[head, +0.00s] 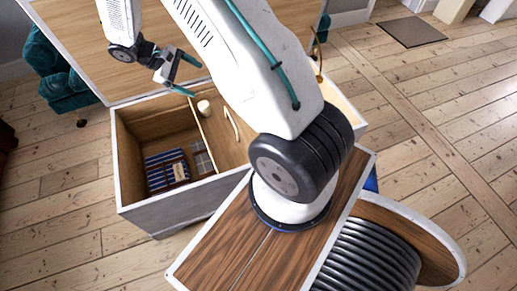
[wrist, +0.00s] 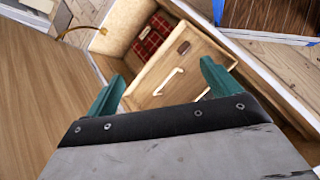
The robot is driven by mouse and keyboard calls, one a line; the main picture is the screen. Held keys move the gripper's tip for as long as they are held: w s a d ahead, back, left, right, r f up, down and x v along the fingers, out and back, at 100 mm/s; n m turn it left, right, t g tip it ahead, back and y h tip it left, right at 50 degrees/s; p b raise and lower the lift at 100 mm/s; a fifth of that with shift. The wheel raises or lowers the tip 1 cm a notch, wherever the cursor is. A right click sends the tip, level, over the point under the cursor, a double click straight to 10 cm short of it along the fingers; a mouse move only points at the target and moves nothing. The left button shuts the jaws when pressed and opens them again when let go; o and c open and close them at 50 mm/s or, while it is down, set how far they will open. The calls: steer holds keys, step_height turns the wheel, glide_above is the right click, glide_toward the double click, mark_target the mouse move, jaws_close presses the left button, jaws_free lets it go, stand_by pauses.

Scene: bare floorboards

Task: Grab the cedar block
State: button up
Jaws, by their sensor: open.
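A small reddish-brown block (wrist: 184,47), which looks like the cedar block, lies near the far edge of a pale wooden tray (wrist: 150,75) in the wrist view. The tray has a pale handle (wrist: 168,82), also visible in the head view (head: 232,122). I cannot make the block out in the head view, where my arm covers that part of the chest (head: 165,210). My gripper (head: 188,76) is open and empty above the chest, by its raised lid. In the wrist view its teal fingers (wrist: 162,75) stand apart, short of the block.
Blue striped cloth (head: 157,181) with a brown item (head: 178,171) and checked cloth (head: 202,158) lie in the chest's left part. A cream cylinder (head: 204,107) stands by the tray's end. Red plaid cloth (wrist: 152,38) lies beyond the tray. The raised lid (head: 100,50) borders my gripper.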

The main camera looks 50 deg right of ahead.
steer(key=d+f+n+g+h, duration=0.1)
steer(key=d+f+n+h, duration=0.2)
steer(key=f, duration=1.6)
steer(key=s+d+f+n, duration=0.1)
steer(key=s+d+f, duration=0.1)
steer(key=f, duration=0.6)
steer(key=s+d+f+n+h, duration=0.1)
steer(key=s+d+f+n, duration=0.1)
steer(key=s+f, duration=0.3)
steer(key=s+d+f+n, duration=0.1)
steer(key=s+f, duration=0.3)
steer(key=f, duration=0.7)
steer(key=shift+s+d+h, duration=0.15)
steer(key=shift+d+h, duration=0.15)
steer(key=shift+d, duration=0.3)
steer(key=shift+n, duration=0.3)
steer(key=x, duration=0.6)
steer(key=shift+s+d, duration=0.15)
steer(key=shift+s, duration=0.15)
steer(key=shift+s+d+f, duration=0.25)
steer(key=shift+d+f, duration=0.05)
steer(key=shift+d, duration=0.2)
steer(key=c, duration=1.1)
